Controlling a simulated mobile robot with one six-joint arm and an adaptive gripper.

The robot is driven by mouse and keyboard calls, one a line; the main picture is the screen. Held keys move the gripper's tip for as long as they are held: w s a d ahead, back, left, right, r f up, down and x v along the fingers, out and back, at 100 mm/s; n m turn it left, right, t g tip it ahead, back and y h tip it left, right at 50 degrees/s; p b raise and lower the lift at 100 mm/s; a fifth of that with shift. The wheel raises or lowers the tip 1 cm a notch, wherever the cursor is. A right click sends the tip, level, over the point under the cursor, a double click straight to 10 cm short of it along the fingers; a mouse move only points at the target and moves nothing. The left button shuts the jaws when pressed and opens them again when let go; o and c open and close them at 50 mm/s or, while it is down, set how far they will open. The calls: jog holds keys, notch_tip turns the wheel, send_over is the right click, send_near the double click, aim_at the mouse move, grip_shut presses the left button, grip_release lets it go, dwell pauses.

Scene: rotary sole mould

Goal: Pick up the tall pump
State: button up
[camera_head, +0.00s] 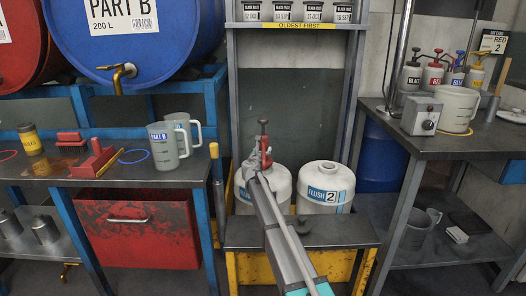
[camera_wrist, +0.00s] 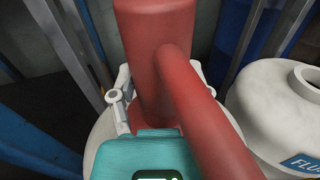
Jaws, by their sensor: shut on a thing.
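The tall pump is red, and its top (camera_head: 264,127) stands upright above the left white canister (camera_head: 281,182) in the head view. In the wrist view the red pump (camera_wrist: 155,65) fills the middle, with a thick red tube slanting toward the lower right. My gripper (camera_head: 258,161) is at the pump just above the left canister and is shut on it.
A second white canister (camera_head: 326,188) marked FLUSH 2 stands close on the right. A shelf post (camera_head: 351,90) rises behind. The left bench (camera_head: 110,178) holds mugs and red tools; the right bench (camera_head: 450,146) holds small pump bottles.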

aim_at(263, 135)
jog(key=shift+r+p, duration=3.7)
jog(key=shift+r, duration=0.3)
jog(key=shift+r, duration=0.1)
notch_tip(263, 135, up, 30)
jog(key=p, duration=3)
jog(key=shift+r+p, duration=0.2)
jog(key=shift+p, duration=0.1)
